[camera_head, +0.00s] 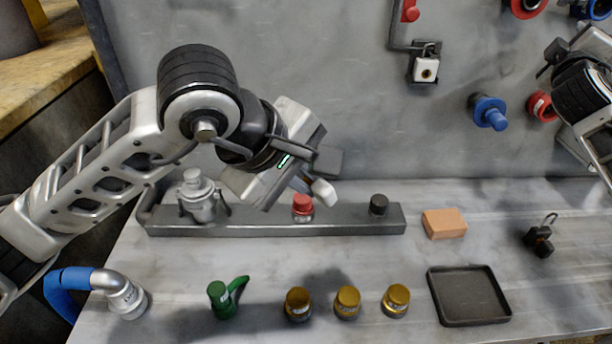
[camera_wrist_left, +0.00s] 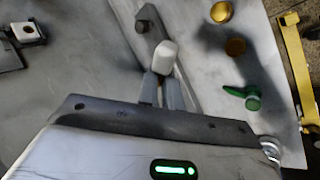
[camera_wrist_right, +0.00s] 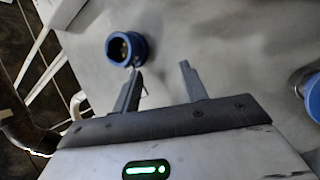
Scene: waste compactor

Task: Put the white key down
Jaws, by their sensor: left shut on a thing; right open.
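The white key (camera_head: 324,192) is held at the tips of my left gripper (camera_head: 308,186), which is shut on it. It hangs in the air above the grey rail on the bench, near the red-capped bottle. In the left wrist view the white key (camera_wrist_left: 164,57) shows between the narrow fingers. A white padlock (camera_head: 425,70) hangs from the wall fitting. The shallow black tray (camera_head: 468,295) lies empty at the front right of the bench. My right gripper (camera_wrist_right: 160,86) is open and empty, away at the right by the wall panel.
The grey rail (camera_head: 280,229) carries a silver fitting (camera_head: 200,198), a red-capped bottle (camera_head: 303,207) and a black knob (camera_head: 378,205). An orange block (camera_head: 444,223) and black padlock (camera_head: 540,238) lie to the right. Gold-capped pieces (camera_head: 347,302) and a green-handled piece (camera_head: 222,299) stand in front.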

